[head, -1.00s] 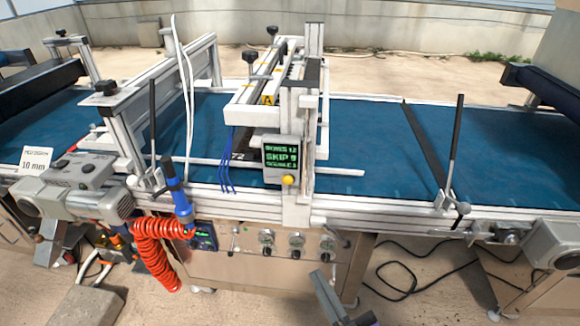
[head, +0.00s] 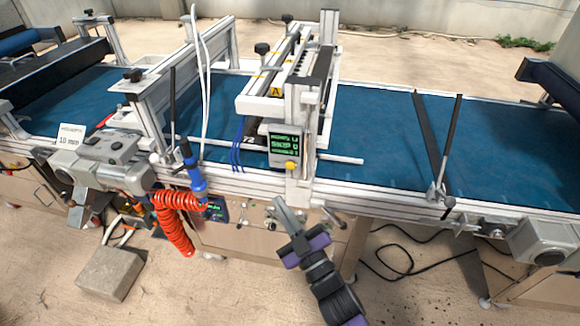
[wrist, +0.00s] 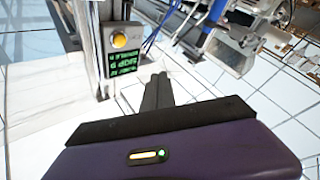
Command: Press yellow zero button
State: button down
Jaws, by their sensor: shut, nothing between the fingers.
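The yellow button (head: 291,165) sits on the lower edge of a small grey box with a green-on-black display (head: 284,144), fixed to a white upright of the seeder. In the wrist view the yellow button (wrist: 120,41) shows at upper left, just above the lit display (wrist: 123,62). My gripper (head: 278,203) is below the box and slightly left of the button, its fingers pointing up toward it. In the wrist view the closed fingers (wrist: 158,80) point up, lower and to the right of the button. They hold nothing and look apart from the button.
A red coiled hose with a blue handle (head: 192,170) hangs left of my gripper. Knobs and gauges line the panel behind my gripper. A blue conveyor belt (head: 380,140) runs behind the white rail. A concrete block (head: 110,273) lies on the ground at left.

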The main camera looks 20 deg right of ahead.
jog(key=shift+d, duration=0.1)
jog(key=w+d, duration=0.5)
jog(key=w, duration=0.2)
jog(key=shift+p, duration=0.4)
jog(key=shift+w+d, duration=0.1)
dwell(1.9)
jog(key=shift+w+d, duration=0.2)
jog(key=shift+w, duration=0.1)
jog(key=shift+w+d, duration=0.3)
jog(key=shift+w, duration=0.1)
dwell(0.8)
dwell(0.4)
jog(key=shift+s+a, duration=0.55)
jog(key=shift+s, duration=0.2)
jog(key=shift+s, duration=0.1)
jog(key=shift+s+a, duration=0.75)
jog(key=shift+s, duration=0.25)
jog(key=shift+s+a, duration=0.75)
jog(key=shift+s, duration=0.2)
